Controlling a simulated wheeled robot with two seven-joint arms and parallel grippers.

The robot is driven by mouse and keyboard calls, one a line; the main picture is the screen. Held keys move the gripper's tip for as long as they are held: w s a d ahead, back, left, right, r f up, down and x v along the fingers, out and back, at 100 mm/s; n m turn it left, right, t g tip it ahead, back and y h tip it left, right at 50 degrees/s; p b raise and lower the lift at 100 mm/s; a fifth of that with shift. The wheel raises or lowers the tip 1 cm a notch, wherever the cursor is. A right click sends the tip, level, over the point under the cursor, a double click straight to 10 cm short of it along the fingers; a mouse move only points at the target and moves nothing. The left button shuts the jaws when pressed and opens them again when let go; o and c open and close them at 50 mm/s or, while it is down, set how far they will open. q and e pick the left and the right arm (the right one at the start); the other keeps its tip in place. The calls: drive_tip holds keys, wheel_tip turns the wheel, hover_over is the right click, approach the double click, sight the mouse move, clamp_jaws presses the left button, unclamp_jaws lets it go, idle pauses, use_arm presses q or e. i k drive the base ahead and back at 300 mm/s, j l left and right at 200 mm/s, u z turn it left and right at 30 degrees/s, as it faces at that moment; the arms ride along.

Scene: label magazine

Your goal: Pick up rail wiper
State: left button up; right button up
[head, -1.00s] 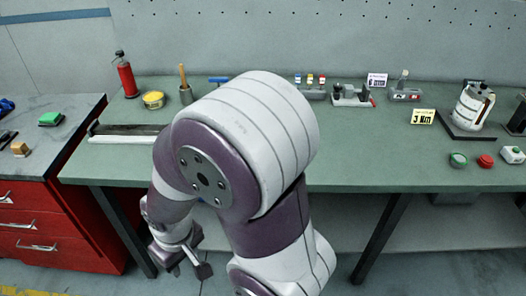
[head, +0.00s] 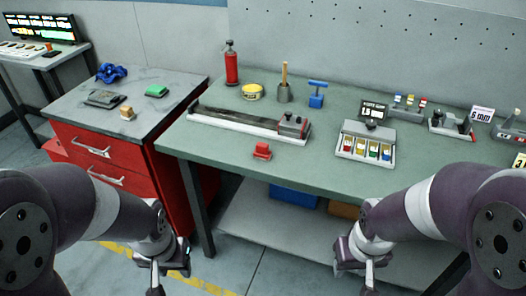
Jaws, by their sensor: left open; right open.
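A small red block with a raised top (head: 262,151) sits on the green bench just in front of a long dark rail (head: 230,117) with a pale edge. A blue T-handled piece (head: 317,95) stands behind the rail's right end. Either could be the rail wiper; I cannot tell for sure which. My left gripper (head: 169,279) is open and empty, low in front of the red cabinet. My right gripper (head: 358,274) is open and empty, low in front of the bench. Both are apart from the things on the bench.
A tray with coloured compartments (head: 366,146) stands to the right. The bench front (head: 300,168) is clear.

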sight(262, 152)
drive_tip(key=i+l, duration=0.15)
drive_tip(key=i, duration=0.2)
drive_tip(key=i+l, duration=0.15)
drive_tip(key=i, duration=0.15)
drive_tip(key=i+u, duration=0.15)
drive_tip(key=u, duration=0.25)
drive_tip(key=i+l+u, duration=0.1)
drive_tip(key=u, duration=0.3)
drive_tip(key=i+l+u, duration=0.1)
drive_tip(key=u, duration=0.25)
drive_tip(key=i+l+u, duration=0.1)
drive_tip(key=l+u, duration=0.3)
drive_tip(key=j, duration=0.1)
